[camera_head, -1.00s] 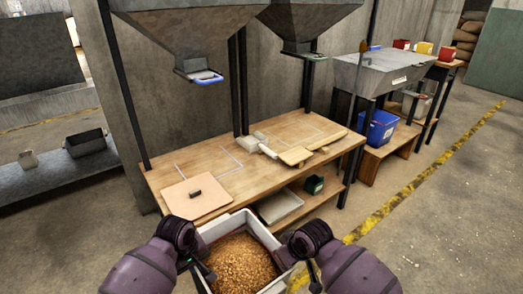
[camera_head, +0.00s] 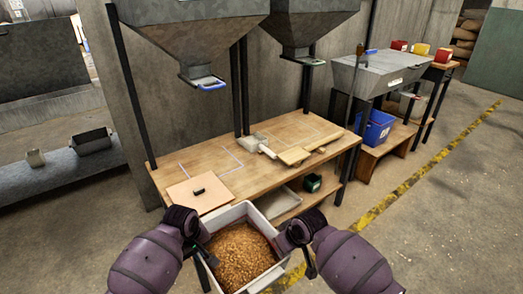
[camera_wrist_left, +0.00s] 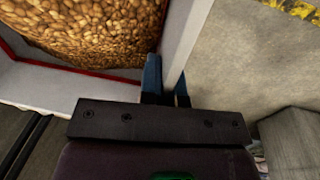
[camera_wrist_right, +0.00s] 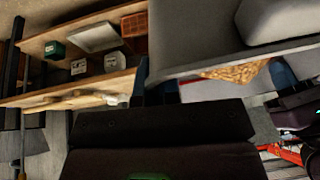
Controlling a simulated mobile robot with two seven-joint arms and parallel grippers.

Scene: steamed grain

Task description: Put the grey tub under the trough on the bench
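The grey tub (camera_head: 267,212), full of golden grain, is held between my two arms in front of the bench (camera_head: 163,178). My left gripper (camera_head: 208,254) is shut on its left wall; in the left wrist view the blue fingers (camera_wrist_left: 168,82) straddle the wall. My right gripper (camera_head: 304,254) is at the opposite wall; in the right wrist view its fingers (camera_wrist_right: 154,90) are at the tub wall, with their tips partly hidden. A grey metal trough (camera_head: 375,72) stands on legs at the right, beyond the bench.
Two grey hoppers (camera_head: 195,30) (camera_head: 305,28) hang above the bench. A pinkish board (camera_head: 200,195), a scale-like block (camera_head: 252,143) and wooden pieces (camera_head: 295,155) lie on its top. A blue bin (camera_head: 377,130) sits below the trough. Floor right of the yellow line is clear.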

